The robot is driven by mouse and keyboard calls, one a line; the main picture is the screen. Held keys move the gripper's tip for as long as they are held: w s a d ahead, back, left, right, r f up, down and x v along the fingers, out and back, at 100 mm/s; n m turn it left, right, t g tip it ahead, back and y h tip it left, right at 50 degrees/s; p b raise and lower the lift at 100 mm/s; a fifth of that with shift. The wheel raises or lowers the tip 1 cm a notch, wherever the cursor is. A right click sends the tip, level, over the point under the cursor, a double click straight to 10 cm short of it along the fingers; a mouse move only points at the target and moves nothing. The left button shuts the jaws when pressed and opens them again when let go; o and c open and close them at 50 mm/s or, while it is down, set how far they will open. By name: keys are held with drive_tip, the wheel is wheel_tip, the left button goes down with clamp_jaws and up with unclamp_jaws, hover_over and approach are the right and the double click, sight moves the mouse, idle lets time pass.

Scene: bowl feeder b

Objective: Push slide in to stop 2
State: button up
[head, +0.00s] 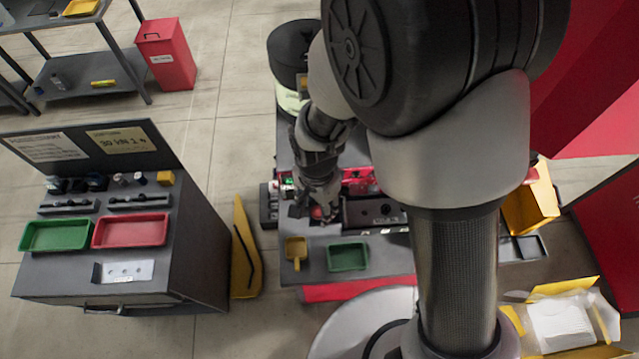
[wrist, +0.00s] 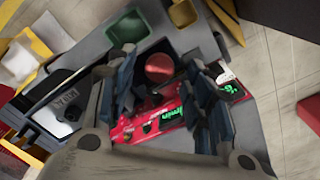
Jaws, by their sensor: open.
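My gripper (head: 317,198) is low over the grey bench. In the wrist view my gripper (wrist: 165,80) has its two dark fingers spread wide. A round red knob (wrist: 159,67) shows between the fingers, with no clear contact; part of it shows under the gripper in the head view (head: 318,212). I take it for the slide's knob. The slide's body and stop marks are hidden or too small to tell.
A red panel with green lit text (wrist: 160,122) is close to the fingers. A side cabinet with a green tray (head: 56,233) and red tray (head: 130,230) stands left.

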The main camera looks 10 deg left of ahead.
drive_tip(key=shift+f, duration=0.7)
drive_tip(key=shift+c, duration=0.5)
clamp_jaws()
